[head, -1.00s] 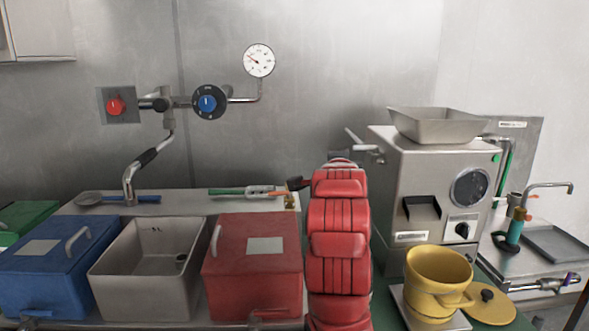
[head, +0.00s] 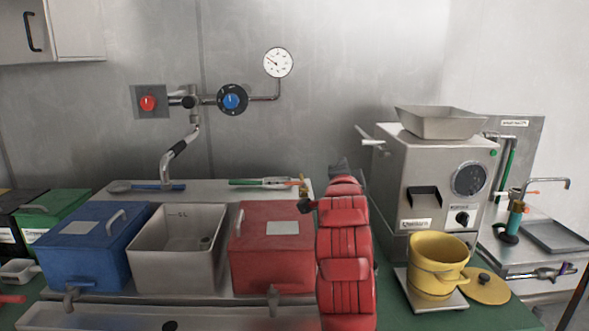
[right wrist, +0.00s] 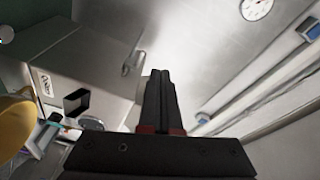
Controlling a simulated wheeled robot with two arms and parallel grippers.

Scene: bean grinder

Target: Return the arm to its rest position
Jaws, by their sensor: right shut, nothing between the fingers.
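My right arm is red and rises from the bottom middle of the head view. Its dark gripper (head: 339,168) is at the top of the arm, left of the steel grinder (head: 440,180), partly hidden by the arm. In the right wrist view the two black fingers (right wrist: 160,74) lie together, shut and empty. They appear clear of the surfaces around them. The grinder also shows at the left of that view (right wrist: 80,70). My left gripper is not in view.
A yellow pot (head: 437,255) stands on a scale plate before the grinder, with its lid (head: 488,287) beside it. A red box (head: 270,260), open steel bin (head: 172,265) and blue box (head: 88,255) stand left of my right arm. A tap (head: 180,150) rises behind them.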

